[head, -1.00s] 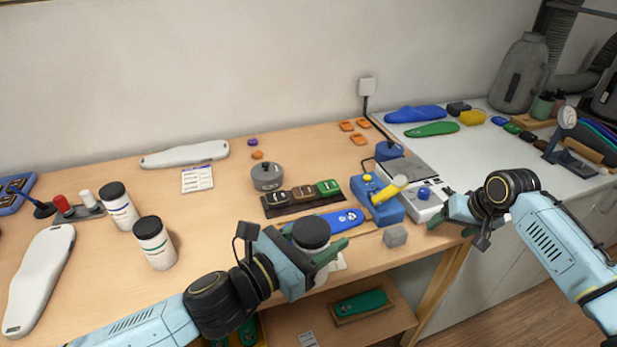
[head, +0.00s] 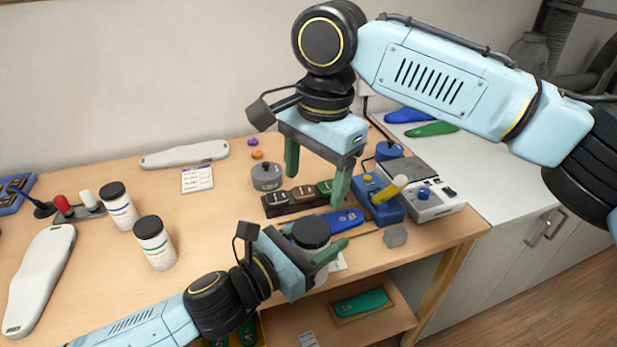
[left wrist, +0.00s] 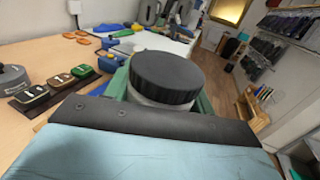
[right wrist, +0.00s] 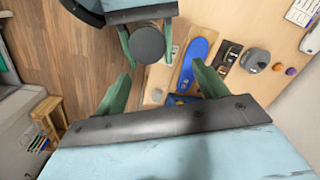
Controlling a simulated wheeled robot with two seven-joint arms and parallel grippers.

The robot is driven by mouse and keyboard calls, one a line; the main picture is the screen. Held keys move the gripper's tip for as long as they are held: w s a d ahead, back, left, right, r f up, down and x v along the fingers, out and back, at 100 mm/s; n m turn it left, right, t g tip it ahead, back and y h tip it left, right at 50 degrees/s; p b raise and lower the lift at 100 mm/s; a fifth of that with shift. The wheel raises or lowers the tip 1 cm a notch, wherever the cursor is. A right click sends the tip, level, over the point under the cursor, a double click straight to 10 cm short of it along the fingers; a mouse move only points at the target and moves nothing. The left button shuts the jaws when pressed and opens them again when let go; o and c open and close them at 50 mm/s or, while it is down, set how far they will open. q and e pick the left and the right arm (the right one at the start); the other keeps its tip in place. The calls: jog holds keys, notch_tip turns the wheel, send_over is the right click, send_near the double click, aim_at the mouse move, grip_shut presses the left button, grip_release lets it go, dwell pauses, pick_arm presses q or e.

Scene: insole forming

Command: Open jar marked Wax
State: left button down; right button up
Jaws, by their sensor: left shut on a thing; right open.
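A jar with a black ribbed lid (head: 311,232) is held upright between the green fingers of my left gripper (head: 325,255), at the table's front edge. Its lid is on and fills the middle of the left wrist view (left wrist: 167,75). Its label is hidden, so I cannot read a mark. My right gripper (head: 317,182) is open and empty, fingers pointing down, above and behind the jar. In the right wrist view the jar's lid (right wrist: 146,44) shows beyond the open fingers, apart from them. Two other white jars with black lids (head: 119,207) (head: 155,244) stand at the left.
Near the right gripper are a dark tray with several small blocks (head: 304,195), a grey round pot (head: 267,177), a blue insole (head: 345,218) and a blue device with a yellow handle (head: 384,198).

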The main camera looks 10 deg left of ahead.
aim_at(308, 229)
jog(key=shift+s+a+r+m+h, duration=0.15)
jog(key=shift+s+r+m+h, duration=0.05)
jog(key=shift+s, duration=0.25)
jog(key=shift+s+a+r+m+h, duration=0.1)
jog(key=shift+s+r+m+h, duration=0.1)
jog(key=shift+s, duration=0.25)
jog(key=shift+s+f, duration=0.15)
jog(key=shift+f, duration=0.05)
notch_tip(308, 229, down, 8)
jog(key=shift+r, duration=0.15)
jog(key=c, duration=1)
jog(key=n, duration=0.6)
jog(key=shift+r+n, duration=0.1)
jog(key=shift+n, duration=0.3)
jog(key=o, duration=1.1)
jog(key=shift+c, duration=0.2)
